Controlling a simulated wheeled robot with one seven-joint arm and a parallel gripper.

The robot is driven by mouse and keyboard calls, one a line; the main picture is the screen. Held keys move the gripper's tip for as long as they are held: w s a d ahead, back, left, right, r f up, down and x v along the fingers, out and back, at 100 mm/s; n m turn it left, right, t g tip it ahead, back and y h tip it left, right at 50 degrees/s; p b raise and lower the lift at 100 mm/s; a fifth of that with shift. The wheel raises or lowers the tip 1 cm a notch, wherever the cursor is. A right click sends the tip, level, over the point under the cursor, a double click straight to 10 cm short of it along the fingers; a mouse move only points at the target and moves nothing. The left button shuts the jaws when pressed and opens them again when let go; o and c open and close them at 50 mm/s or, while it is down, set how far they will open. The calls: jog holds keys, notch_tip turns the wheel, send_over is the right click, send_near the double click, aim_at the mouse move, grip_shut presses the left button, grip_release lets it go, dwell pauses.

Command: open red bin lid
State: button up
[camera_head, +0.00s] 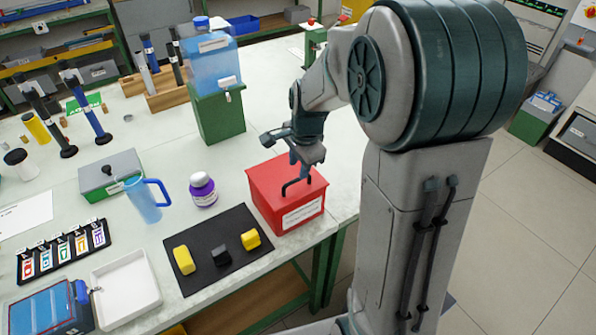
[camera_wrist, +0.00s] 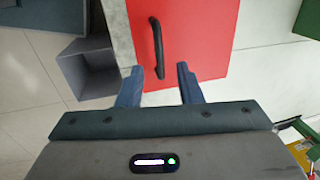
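The red bin (camera_head: 290,212) stands near the right edge of the table with a white label on its front. Its lid (camera_head: 272,177) is down and has a black bar handle (camera_head: 296,187) on top. In the wrist view the red lid (camera_wrist: 200,45) fills the upper middle and the black handle (camera_wrist: 157,45) runs up and down the picture. My gripper (camera_wrist: 160,70) is open, its two blue-grey fingers apart, with the near end of the handle between them. Contact with the handle cannot be told. In the head view my gripper (camera_head: 303,158) is just above the lid.
A black mat (camera_head: 218,275) with two yellow blocks and a black block lies left of the bin. A purple-labelled bottle (camera_head: 203,189) and a green stand (camera_head: 216,115) with a blue water jug (camera_head: 210,62) are close by. The table edge is just right of the bin.

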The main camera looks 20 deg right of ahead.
aim_at(296, 179)
jog(key=shift+w+a+f, duration=0.1)
jog(key=shift+w+f, duration=0.15)
jog(key=shift+f, duration=0.85)
jog(key=shift+w+a+f, duration=0.1)
jog(key=shift+w+f, duration=0.1)
jog(key=shift+f, duration=0.9)
jog(key=shift+d, duration=0.1)
grip_shut()
